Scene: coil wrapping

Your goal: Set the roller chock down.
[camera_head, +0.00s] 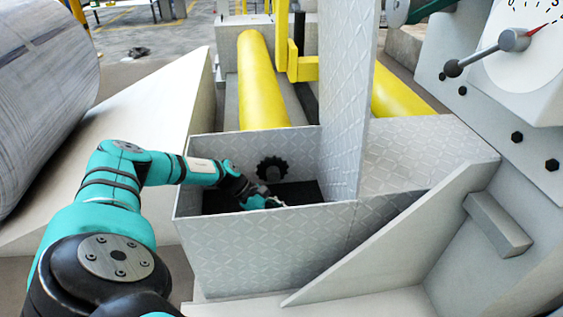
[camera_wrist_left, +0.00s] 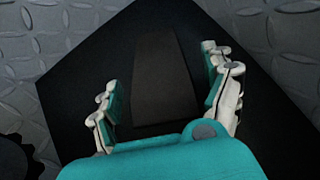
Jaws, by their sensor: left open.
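The roller chock (camera_wrist_left: 166,92), a dark wedge-like block, lies on the black floor (camera_wrist_left: 85,75) of a metal box in the left wrist view. My left gripper (camera_wrist_left: 159,68) is open, with one finger on each side of the chock and gaps visible between. In the head view my left gripper (camera_head: 268,202) is low inside the open grey box (camera_head: 265,245), partly behind its front wall. The chock cannot be made out in the head view. My right gripper is in neither view.
The box has diamond-plate walls and a tall upright plate (camera_head: 350,100) on its right. A black toothed knob (camera_head: 271,169) is on its back wall. Yellow rollers (camera_head: 260,80) stand behind. A large coil (camera_head: 45,95) is at the left, a gauge (camera_head: 525,50) at upper right.

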